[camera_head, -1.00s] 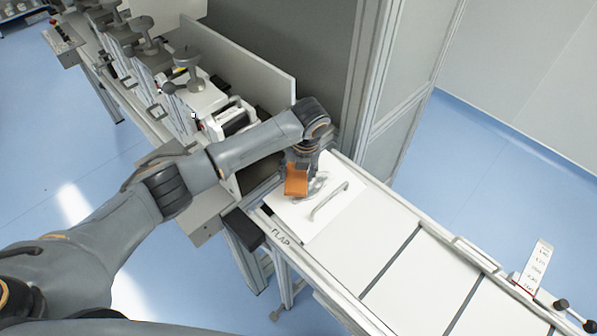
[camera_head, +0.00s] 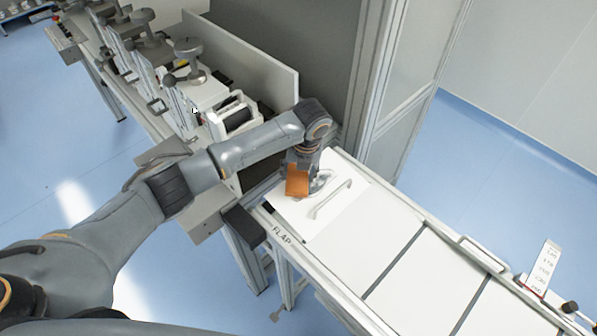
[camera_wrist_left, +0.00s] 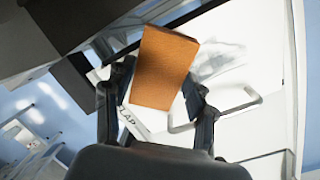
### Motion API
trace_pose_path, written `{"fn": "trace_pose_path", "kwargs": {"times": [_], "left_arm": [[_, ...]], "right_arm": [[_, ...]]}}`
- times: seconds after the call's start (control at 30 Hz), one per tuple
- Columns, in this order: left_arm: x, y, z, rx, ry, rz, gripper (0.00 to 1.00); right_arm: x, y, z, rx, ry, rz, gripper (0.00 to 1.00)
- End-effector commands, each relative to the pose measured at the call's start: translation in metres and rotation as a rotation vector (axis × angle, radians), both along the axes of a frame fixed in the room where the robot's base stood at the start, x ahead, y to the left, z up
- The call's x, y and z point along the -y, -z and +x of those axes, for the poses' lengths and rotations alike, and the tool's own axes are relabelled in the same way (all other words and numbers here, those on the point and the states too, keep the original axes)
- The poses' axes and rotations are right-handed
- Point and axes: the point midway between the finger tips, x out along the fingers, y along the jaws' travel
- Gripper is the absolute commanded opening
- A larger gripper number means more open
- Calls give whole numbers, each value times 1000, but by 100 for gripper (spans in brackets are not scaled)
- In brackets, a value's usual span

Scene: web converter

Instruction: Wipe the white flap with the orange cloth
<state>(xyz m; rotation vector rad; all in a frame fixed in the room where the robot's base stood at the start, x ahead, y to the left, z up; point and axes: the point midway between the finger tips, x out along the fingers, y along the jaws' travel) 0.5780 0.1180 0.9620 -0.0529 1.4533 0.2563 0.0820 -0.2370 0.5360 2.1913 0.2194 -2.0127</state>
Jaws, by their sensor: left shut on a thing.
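The orange cloth (camera_head: 297,181) is a folded, block-like pad in my left gripper (camera_head: 306,178). In the left wrist view the cloth (camera_wrist_left: 165,68) sits between the two dark fingers of the gripper (camera_wrist_left: 154,88), which is shut on it. The white flap (camera_head: 302,222) is a flat panel with a raised handle, at the near end of the line. The cloth is over the flap's far-left part; I cannot tell whether it touches. A grey smudge (camera_wrist_left: 218,62) shows on the flap (camera_wrist_left: 262,70) beside the cloth. My right gripper is not in view.
The flap's handle (camera_head: 331,200) stands up just right of the cloth. A label "FLAP" (camera_head: 282,236) is on the frame edge. White panels (camera_head: 410,265) continue to the lower right. A grey cabinet (camera_head: 315,60) rises behind, and machine units (camera_head: 232,115) stand at left.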

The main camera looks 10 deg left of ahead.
Motion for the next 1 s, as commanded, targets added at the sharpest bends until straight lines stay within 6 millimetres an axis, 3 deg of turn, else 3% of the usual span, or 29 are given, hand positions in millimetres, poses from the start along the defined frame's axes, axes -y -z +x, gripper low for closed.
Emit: {"fn": "trace_pose_path", "kwargs": {"times": [0.2,1.0], "left_arm": [[-1,5,0,0,0,0,30],[-3,20,2,0,1,0,30]], "right_arm": [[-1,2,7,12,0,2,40],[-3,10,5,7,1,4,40]]}}
